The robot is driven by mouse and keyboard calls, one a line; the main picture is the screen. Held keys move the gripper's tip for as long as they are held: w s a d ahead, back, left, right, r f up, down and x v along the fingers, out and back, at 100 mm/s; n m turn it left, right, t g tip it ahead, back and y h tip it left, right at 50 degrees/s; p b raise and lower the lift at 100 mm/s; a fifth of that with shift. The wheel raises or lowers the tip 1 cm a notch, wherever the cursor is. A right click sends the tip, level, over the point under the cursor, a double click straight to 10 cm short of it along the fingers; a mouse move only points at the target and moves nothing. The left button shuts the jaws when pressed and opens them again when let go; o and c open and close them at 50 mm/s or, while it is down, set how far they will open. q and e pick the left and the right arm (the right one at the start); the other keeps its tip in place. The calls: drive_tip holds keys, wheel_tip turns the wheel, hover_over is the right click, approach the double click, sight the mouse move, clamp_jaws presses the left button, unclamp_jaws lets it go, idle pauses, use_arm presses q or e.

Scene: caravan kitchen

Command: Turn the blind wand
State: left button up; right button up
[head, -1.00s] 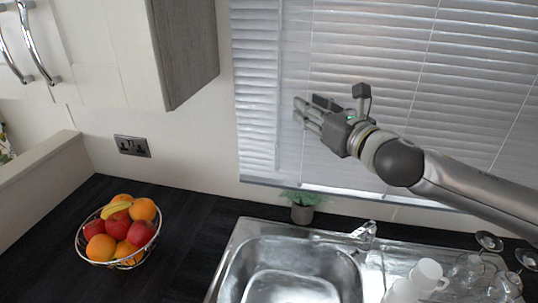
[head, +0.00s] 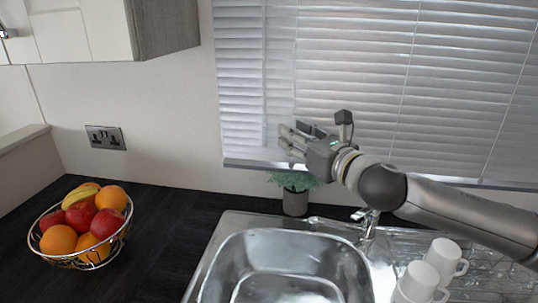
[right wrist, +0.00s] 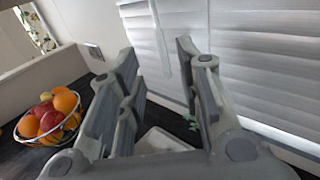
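The window blind (head: 360,75) has pale horizontal slats and fills the upper right of the head view. A thin pale vertical strip that looks like the blind wand (head: 265,70) hangs near its left side. In the right wrist view this strip (right wrist: 160,38) shows beyond the gap between my fingers, apart from them as far as I can tell. My right gripper (head: 290,143) is in front of the lower left of the blind, just right of the strip in the head view. Its fingers (right wrist: 157,85) are spread and empty. My left gripper is not in view.
A potted plant (head: 295,198) stands below my right gripper, behind the steel sink (head: 228,245). A tap (head: 368,222) and white mugs (head: 420,280) are to the right. A wire fruit bowl (head: 118,240) sits on the dark counter at left. A wall cupboard (head: 165,28) hangs upper left.

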sight(266, 129)
drive_tip(key=f+x, duration=0.1)
drive_tip(key=x, duration=0.6)
drive_tip(key=f+x, duration=0.1)
drive_tip(key=x, duration=0.3)
drive_tip(key=shift+f, duration=0.3)
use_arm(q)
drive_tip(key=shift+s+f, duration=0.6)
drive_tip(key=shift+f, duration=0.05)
use_arm(e)
drive_tip(key=shift+s, duration=0.1)
drive_tip(key=shift+c, duration=0.5)
clamp_jaws()
